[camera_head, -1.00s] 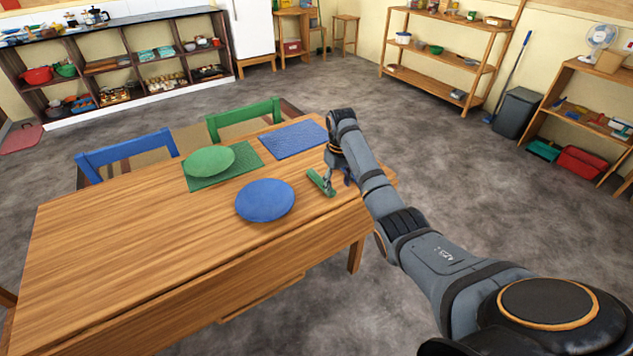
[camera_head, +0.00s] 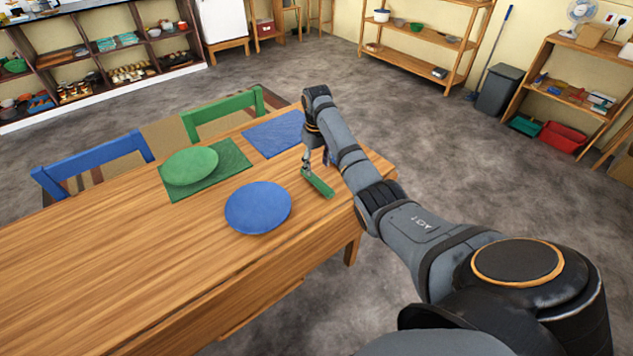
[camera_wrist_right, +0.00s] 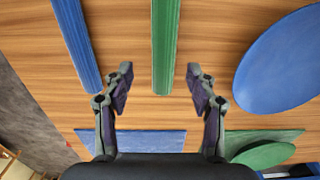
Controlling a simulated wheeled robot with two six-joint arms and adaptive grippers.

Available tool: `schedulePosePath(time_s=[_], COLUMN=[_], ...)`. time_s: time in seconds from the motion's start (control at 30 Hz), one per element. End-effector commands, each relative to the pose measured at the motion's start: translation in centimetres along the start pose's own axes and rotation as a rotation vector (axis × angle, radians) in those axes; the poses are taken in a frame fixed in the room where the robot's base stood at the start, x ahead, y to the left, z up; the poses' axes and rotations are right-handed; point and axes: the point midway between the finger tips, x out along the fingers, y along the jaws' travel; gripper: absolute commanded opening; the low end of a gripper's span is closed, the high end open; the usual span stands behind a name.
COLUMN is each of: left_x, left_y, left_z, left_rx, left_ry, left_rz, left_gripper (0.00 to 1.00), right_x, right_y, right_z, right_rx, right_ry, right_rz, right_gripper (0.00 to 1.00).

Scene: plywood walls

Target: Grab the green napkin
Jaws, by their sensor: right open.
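The green napkin (camera_head: 320,184), a narrow folded strip, lies on the wooden table near its right end. It also shows in the right wrist view (camera_wrist_right: 165,45), running up from between the fingertips to the top edge. My right gripper (camera_head: 315,165) points down over the napkin's far end. In the right wrist view my right gripper (camera_wrist_right: 159,86) is open, with one finger on each side of the napkin's line and nothing held. The height of the fingertips above the table is hard to tell. My left gripper is not in view.
A blue folded strip (camera_wrist_right: 78,42) lies beside the green napkin, mostly hidden by my arm in the head view. A blue plate (camera_head: 258,207), a blue placemat (camera_head: 275,133) and a green placemat (camera_head: 233,161) bearing a green plate (camera_head: 190,165) are nearby. The table's left part is clear.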

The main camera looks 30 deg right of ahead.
Motion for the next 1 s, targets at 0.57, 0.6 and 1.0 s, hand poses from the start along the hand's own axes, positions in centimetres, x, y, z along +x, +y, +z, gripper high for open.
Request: schedulePosePath(time_s=[0.57,0.6,1.0], left_x=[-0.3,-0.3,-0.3], left_y=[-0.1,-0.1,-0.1], left_z=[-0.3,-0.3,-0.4], left_rx=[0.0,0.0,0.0], left_ry=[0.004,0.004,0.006], left_rz=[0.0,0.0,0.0], left_gripper=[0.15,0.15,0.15], right_x=[5.2,5.2,5.1], right_y=[-0.5,-0.5,-0.4], right_z=[0.5,0.5,0.5], right_rx=[0.0,0.0,0.0], right_ry=[-0.001,-0.001,-0.001], right_rz=[0.0,0.0,0.0], right_gripper=[0.58,0.56,0.04])
